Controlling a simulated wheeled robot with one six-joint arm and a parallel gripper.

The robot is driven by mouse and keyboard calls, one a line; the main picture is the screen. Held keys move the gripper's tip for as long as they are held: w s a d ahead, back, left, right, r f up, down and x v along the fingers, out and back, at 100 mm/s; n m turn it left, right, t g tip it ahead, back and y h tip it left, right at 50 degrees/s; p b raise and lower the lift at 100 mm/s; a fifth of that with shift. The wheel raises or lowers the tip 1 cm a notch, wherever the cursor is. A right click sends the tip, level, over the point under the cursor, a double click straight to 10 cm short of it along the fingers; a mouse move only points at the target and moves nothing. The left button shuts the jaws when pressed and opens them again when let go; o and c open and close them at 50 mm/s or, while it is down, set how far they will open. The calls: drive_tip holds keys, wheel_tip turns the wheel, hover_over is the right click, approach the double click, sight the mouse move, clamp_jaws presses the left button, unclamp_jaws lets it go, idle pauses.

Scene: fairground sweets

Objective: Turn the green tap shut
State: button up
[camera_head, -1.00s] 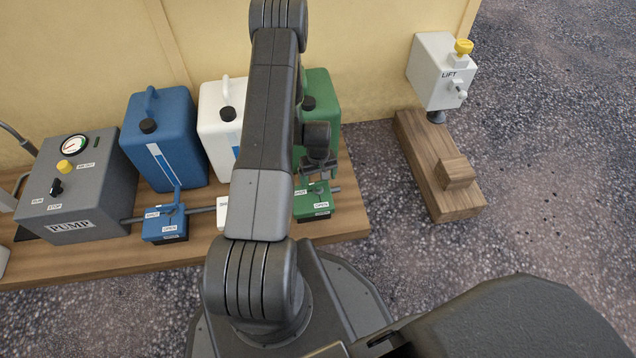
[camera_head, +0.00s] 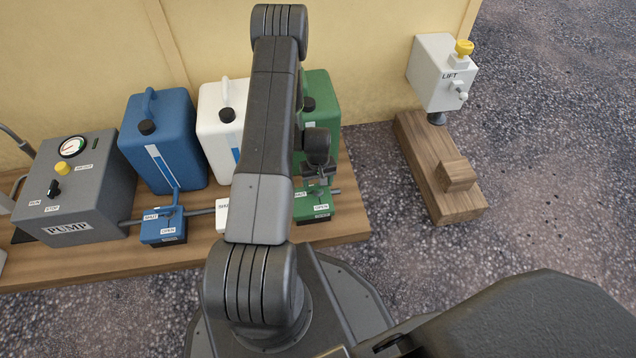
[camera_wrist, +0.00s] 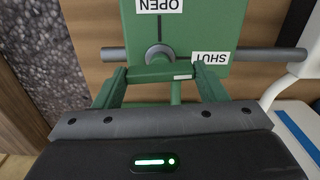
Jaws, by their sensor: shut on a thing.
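The green tap (camera_head: 314,203) sits on the wooden board, a green block on a grey pipe with OPEN and SHUT labels. In the wrist view, its block (camera_wrist: 204,28) has OPEN at the top and SHUT at the right, with a round grey pivot (camera_wrist: 158,53) between. My gripper (camera_wrist: 160,73) is shut on the green tap's handle (camera_wrist: 175,92), just below the pivot there. The exact angle of the handle is hard to tell. In the head view, my gripper (camera_head: 319,180) is at the tap's back side, and my arm partly hides the area.
A blue tap (camera_head: 162,229) and a partly hidden white tap (camera_head: 222,214) stand left on the same pipe. Behind are blue (camera_head: 175,120), white (camera_head: 212,120) and green (camera_head: 322,95) canisters. The grey pump (camera_head: 85,185) is left; a LIFT box (camera_head: 436,80) is right.

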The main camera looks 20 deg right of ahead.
drive_tip(key=shift+m, duration=0.5)
drive_tip(key=o, duration=1)
wheel_tip(320, 180, up, 14)
drive_tip(key=p, duration=0.4)
drive_tip(key=shift+f, duration=0.1)
drive_tip(key=shift+f, duration=0.15)
